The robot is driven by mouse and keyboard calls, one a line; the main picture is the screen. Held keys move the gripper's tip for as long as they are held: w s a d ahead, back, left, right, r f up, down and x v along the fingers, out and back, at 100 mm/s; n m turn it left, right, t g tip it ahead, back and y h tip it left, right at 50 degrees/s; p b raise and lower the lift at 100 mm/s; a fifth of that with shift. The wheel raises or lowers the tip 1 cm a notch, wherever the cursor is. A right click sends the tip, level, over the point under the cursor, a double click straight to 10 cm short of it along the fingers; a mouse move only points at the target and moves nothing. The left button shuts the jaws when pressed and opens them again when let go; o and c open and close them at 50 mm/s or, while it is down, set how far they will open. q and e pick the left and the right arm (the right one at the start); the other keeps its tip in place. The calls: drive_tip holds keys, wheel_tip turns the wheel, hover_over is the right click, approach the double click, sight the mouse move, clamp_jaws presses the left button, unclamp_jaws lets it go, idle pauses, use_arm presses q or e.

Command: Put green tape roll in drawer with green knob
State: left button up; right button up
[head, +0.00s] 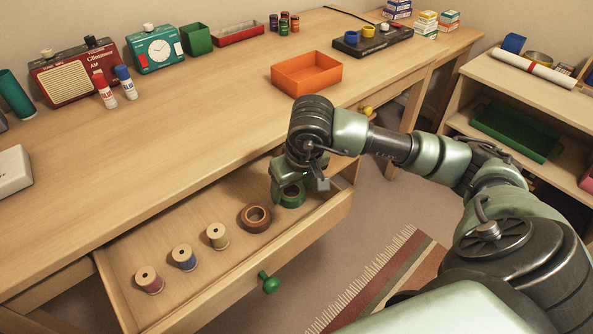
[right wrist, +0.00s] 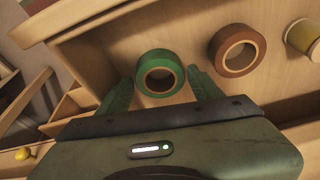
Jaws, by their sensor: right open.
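The drawer (head: 228,258) with the green knob (head: 269,283) is pulled out under the desk. The green tape roll (head: 293,203) lies flat inside it, at the right end. My right gripper (head: 290,186) points down at the roll, and its arm partly covers that drawer end. In the right wrist view the fingers of my right gripper (right wrist: 160,78) are spread, one on each side of the green tape roll (right wrist: 160,56). I cannot tell whether they touch it. My left gripper is not in view.
A brown tape roll (head: 245,222) lies beside the green one, then several thread spools, one of them blue (head: 183,258). A yellow knob (head: 367,111) is farther right under the desk. An orange tray (head: 306,78) stands on the desktop. The desk's front middle is clear.

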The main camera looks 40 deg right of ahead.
sight(299, 208)
use_arm(q)
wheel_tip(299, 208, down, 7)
drive_tip(key=p, duration=0.2)
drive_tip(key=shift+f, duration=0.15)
use_arm(e)
drive_tip(key=v, duration=1.1)
drive_tip(key=shift+r, duration=0.4)
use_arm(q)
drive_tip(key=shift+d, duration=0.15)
use_arm(e)
drive_tip(key=shift+s, duration=0.1)
